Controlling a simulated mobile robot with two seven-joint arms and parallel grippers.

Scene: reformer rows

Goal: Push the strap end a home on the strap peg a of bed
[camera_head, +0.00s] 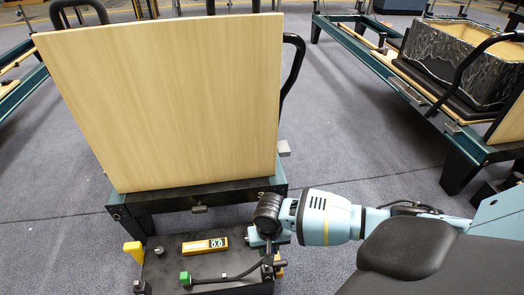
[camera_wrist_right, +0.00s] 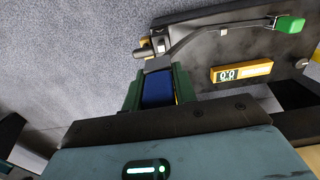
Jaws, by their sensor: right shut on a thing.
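My right gripper (camera_head: 268,256) reaches in from the right over the right end of a black tray at the foot of the bed. It is shut on one end of a thin dark strap (camera_head: 228,276). In the right wrist view, the gripper (camera_wrist_right: 157,80) has green fingers, with a grey block-like strap end (camera_wrist_right: 158,64) at their tips. The strap (camera_wrist_right: 215,29) runs from there to a bright green piece (camera_wrist_right: 290,23), also in the head view (camera_head: 185,278). A short dark peg-like part (camera_wrist_right: 144,53) is close beside the strap end; I cannot tell whether they touch. My left gripper is not in view.
The black tray (camera_head: 165,268) carries a yellow box with a "0.0" display (camera_head: 204,246) and a yellow bracket (camera_head: 134,250). A large upright wooden board (camera_head: 170,100) stands behind on the bed. Another bed (camera_head: 405,90) is at the right, with grey floor between.

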